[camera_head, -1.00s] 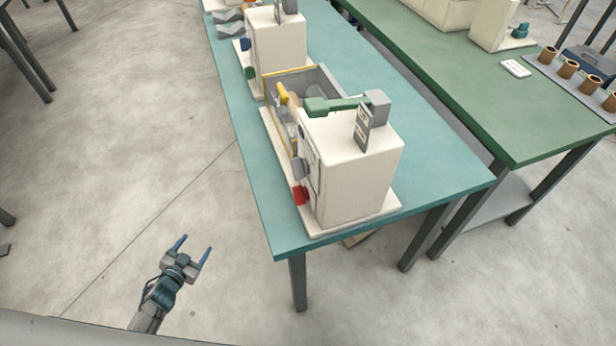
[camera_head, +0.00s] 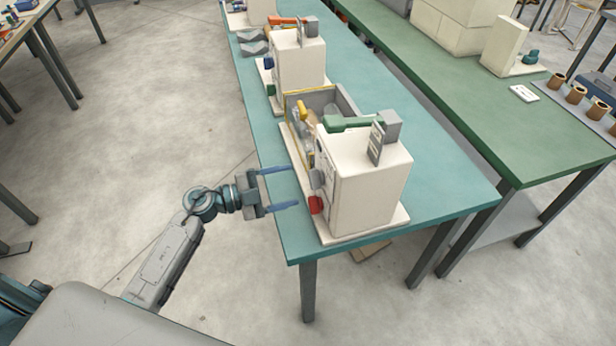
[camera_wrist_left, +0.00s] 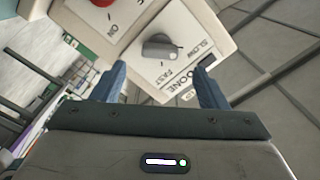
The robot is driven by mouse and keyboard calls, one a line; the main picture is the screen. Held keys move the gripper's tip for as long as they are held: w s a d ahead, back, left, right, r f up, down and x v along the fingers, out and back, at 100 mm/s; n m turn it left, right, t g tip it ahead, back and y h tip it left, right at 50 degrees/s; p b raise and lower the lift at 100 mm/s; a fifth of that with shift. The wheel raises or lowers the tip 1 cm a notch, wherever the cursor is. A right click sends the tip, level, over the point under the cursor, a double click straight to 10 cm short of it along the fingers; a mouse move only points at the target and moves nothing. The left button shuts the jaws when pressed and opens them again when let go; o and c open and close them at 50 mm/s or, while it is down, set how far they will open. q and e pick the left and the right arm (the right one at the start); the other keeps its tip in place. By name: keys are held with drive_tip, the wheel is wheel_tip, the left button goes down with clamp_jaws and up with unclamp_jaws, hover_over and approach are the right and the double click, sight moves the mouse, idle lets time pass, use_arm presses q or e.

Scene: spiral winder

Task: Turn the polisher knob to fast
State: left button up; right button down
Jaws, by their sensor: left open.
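The polisher (camera_head: 362,185) is a cream box-shaped machine at the near end of the teal table, with a green arm on top. The knob's white mark points to the right in that view, toward the side with the lettering. A red button (camera_head: 316,205) sits low on the machine's front. My left gripper (camera_head: 291,187) is open and faces the machine's front. Its blue fingers (camera_wrist_left: 163,80) lie on either side of the knob's line, apart from it. My right gripper is not in view.
A second similar machine (camera_head: 299,68) stands farther along the teal table (camera_head: 450,203). A green table (camera_head: 440,75) runs alongside on the right. The floor left of the teal table is clear.

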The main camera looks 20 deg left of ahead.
sight(316, 179)
use_arm(q)
drive_tip(key=p+x, duration=0.1)
drive_tip(key=x, duration=0.5)
drive_tip(key=shift+p, duration=0.35)
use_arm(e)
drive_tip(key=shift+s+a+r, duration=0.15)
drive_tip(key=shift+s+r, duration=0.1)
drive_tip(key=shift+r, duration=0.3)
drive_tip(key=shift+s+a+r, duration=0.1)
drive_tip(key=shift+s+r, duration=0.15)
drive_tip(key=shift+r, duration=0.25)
use_arm(q)
drive_tip(key=c, duration=1)
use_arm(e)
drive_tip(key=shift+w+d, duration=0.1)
